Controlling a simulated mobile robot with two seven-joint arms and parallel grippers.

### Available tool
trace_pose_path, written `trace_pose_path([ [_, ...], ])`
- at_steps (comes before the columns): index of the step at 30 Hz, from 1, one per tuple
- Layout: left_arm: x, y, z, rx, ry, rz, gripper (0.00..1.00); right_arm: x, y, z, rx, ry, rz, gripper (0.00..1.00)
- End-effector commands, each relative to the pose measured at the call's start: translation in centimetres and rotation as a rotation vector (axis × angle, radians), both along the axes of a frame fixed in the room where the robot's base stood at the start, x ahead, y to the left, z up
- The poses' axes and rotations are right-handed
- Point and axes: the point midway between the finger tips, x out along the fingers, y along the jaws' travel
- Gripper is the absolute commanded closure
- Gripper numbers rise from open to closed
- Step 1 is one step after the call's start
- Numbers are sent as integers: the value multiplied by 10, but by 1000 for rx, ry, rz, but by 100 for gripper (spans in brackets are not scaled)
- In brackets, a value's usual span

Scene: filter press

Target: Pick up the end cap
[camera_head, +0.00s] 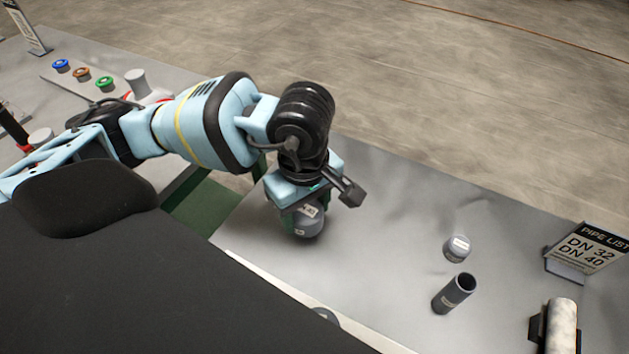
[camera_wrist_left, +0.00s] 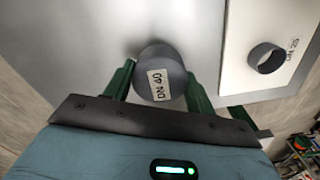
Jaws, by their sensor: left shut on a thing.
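A grey end cap (camera_head: 308,222) with a white label sits between the fingers of my left gripper (camera_head: 300,208), at or just above the grey table. I cannot tell whether it touches the table. In the left wrist view the end cap (camera_wrist_left: 160,62) is round, and its label reads DN 40 upside down. The green fingers of the left gripper (camera_wrist_left: 160,82) are shut on its two sides. A second grey cap-like piece (camera_head: 457,247) with a label stands apart on the right of the table. My right gripper is not in view.
A grey open pipe (camera_head: 453,293) stands near the second cap. A PIPE LIST sign (camera_head: 588,250) and a pale cylinder (camera_head: 556,328) in a black holder are at the right. Coloured buttons (camera_head: 82,74) are at the far left. A grey ring (camera_wrist_left: 266,58) lies on a white panel.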

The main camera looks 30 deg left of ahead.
Motion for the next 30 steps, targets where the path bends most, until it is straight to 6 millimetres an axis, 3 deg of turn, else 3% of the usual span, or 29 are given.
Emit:
trace_pose_path([
  [6,-36,-13,3,-2,-1,-4,70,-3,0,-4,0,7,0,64],
  [12,-51,-18,5,0,-1,-1,70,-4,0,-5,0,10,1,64],
  [23,-51,-18,5,1,-1,-57,70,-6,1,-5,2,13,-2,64],
  [30,-38,-9,4,1,0,-377,70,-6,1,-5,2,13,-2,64],
])
